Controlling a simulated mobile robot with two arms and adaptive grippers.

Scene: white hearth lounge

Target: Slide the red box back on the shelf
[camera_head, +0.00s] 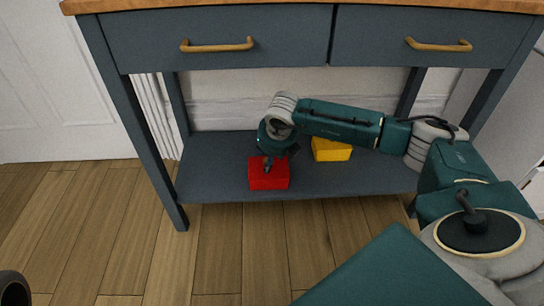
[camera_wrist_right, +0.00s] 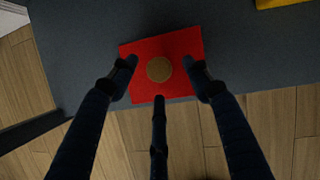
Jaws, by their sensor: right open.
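The red box (camera_head: 262,180) sits at the front edge of the low grey shelf (camera_head: 218,180), left of its middle. In the right wrist view the red box (camera_wrist_right: 180,45) has a round tan spot (camera_wrist_right: 159,69) on its top, and its front edge overhangs the shelf edge slightly. My right gripper (camera_head: 268,164) points down over the red box. In the wrist view its open fingers (camera_wrist_right: 160,78) are spread on either side of the spot, with a third finger below. I cannot tell whether they touch the box.
A yellow box (camera_head: 332,149) stands on the shelf to the right, behind my right forearm. Two drawers with brass handles (camera_head: 217,46) hang above the shelf. Table legs (camera_head: 152,150) bound the sides. The shelf behind and left of the red box is clear.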

